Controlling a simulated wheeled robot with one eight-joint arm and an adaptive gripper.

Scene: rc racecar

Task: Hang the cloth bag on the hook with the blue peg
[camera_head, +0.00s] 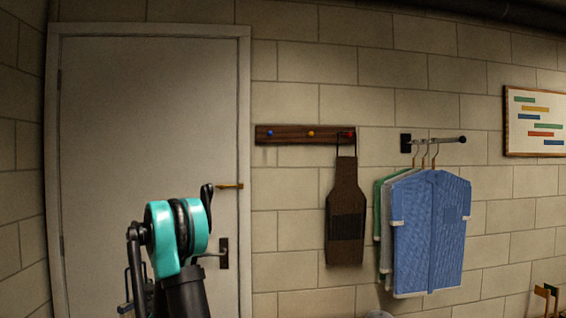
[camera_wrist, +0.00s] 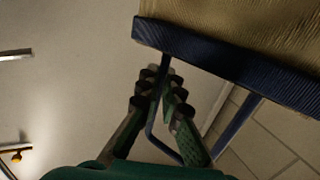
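The cloth bag (camera_wrist: 245,35) shows in the wrist view at the top right, tan with a dark blue rim and a blue strap handle (camera_wrist: 235,122). My gripper (camera_wrist: 161,78) has its fingertips drawn together around one side of that strap, just below the rim. The bag and my fingers are not visible in the head view, where only my arm shows. The dark wooden hook rail (camera_head: 290,141) is on the wall right of the door. Its blue peg (camera_head: 269,133) is at the left end and bare.
A yellow peg (camera_head: 311,133) is bare; a brown apron (camera_head: 345,205) hangs from the red peg (camera_head: 348,134). Shirts (camera_head: 430,230) hang on a wall rod (camera_head: 440,140) farther right. A grey door (camera_head: 150,130) with a lever handle (camera_head: 222,253) stands at left.

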